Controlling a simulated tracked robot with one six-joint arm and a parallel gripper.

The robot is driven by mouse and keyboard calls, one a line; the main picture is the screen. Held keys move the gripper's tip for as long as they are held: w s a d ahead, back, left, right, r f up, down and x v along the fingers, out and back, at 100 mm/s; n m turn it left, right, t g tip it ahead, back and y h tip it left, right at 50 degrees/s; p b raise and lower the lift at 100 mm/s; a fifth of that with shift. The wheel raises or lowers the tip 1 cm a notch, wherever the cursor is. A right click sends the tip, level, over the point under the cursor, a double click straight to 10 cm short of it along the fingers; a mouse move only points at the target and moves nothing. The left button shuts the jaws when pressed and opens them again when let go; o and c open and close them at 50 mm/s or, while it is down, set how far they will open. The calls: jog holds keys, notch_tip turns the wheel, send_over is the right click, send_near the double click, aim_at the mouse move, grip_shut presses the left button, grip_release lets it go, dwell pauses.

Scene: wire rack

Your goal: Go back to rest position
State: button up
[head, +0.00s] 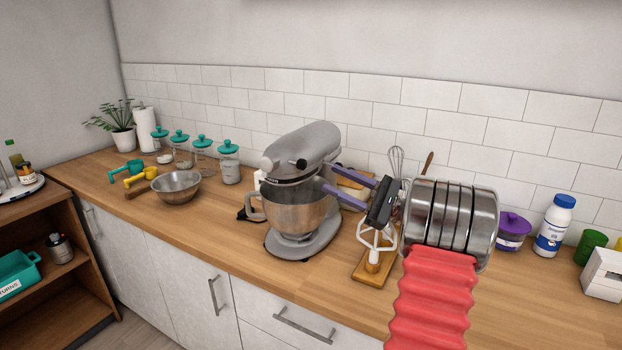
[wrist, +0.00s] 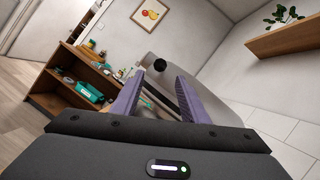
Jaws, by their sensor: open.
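My gripper (head: 331,178) has two purple fingers spread apart with nothing between them. It points left at the grey stand mixer (head: 316,137), level with the underside of its head and above or beside the steel bowl's rim. I cannot tell whether the fingers touch the mixer. In the wrist view the open fingers (wrist: 160,76) frame the mixer's grey body with its black knob (wrist: 160,64). A white beater (head: 376,238) stands upright on a wooden stand (head: 373,267) below my gripper's body. My arm hides part of the counter behind it.
The wooden counter (head: 225,222) holds a metal bowl (head: 176,187) and teal-lidded jars (head: 229,163) at left. A whisk (head: 396,160), purple-lidded tub (head: 511,234) and white bottle (head: 553,229) stand near the tiled wall. A white box (head: 603,274) sits at far right.

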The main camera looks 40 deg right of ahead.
jog(key=w+a+f+n+g, duration=0.2)
jog(key=a+n+g, duration=0.75)
jog(key=a, duration=1.95)
jog(key=s+a+f+n+g+h, duration=0.3)
jog(key=s+a+f, duration=0.1)
jog(key=s+a, duration=0.25)
jog(key=s+a+f+n+g+h, duration=0.3)
jog(key=s+a, duration=0.3)
jog(key=s, duration=0.1)
jog(key=s+f+n+t+h, duration=0.1)
jog(key=s+n+t+h, duration=0.1)
jog(key=s+n+h, duration=0.3)
jog(key=s+n, duration=0.1)
jog(key=n, duration=0.2)
jog(key=shift+s+d+f, duration=0.2)
jog(key=shift+s+f, duration=0.15)
jog(key=shift+f, duration=0.05)
jog(key=shift+w, duration=0.1)
